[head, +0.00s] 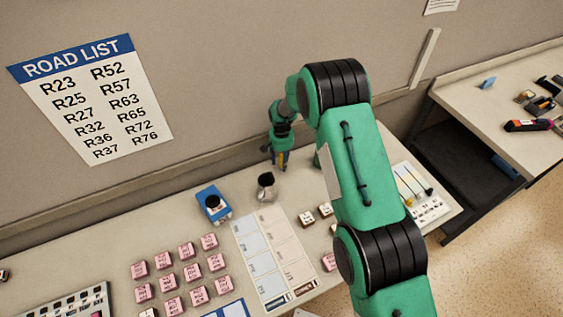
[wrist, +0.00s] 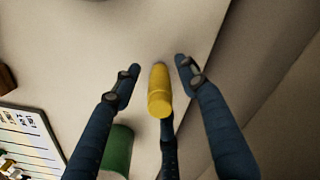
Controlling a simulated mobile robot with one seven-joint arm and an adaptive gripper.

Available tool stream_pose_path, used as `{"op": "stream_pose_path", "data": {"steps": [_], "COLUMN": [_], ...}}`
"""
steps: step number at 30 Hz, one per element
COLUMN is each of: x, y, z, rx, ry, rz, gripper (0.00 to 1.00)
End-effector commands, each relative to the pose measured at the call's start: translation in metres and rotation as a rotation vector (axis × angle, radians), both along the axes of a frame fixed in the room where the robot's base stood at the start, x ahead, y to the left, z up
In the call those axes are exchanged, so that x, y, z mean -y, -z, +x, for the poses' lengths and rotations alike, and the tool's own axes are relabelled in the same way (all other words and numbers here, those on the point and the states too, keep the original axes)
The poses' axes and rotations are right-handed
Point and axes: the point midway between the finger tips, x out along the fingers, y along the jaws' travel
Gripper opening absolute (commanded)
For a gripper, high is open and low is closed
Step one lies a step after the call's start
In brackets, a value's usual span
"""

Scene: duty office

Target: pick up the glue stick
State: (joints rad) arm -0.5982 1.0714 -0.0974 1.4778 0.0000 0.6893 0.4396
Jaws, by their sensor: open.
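A yellow cylinder (wrist: 159,92), which looks like the glue stick, stands between my fingers in the wrist view. In the head view only a small yellow part (head: 285,158) shows beside the fingers. My gripper (wrist: 157,66) is open around it, with a gap visible on the left and right sides. A dark finger below partly meets the cylinder's outline; I cannot tell whether it touches. In the head view my gripper (head: 278,163) points down at the back of the desk, near the wall.
A green cylindrical thing (wrist: 118,150) shows beside the left finger. A dark-topped grey object (head: 266,187) and a blue device (head: 213,204) stand left of my gripper. Pink blocks (head: 188,249) and a label chart (head: 272,250) lie in front. The wall (head: 220,90) is close behind.

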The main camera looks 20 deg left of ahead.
Motion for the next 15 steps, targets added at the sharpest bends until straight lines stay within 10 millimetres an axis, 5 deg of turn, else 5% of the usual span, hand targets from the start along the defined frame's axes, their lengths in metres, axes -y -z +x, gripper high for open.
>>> {"op": "stream_pose_path", "data": {"steps": [15], "x": [0.0004], "y": [0.0142], "z": [-0.0003], "rx": [0.000], "ry": [0.000], "rz": [0.000], "gripper": [0.43]}}
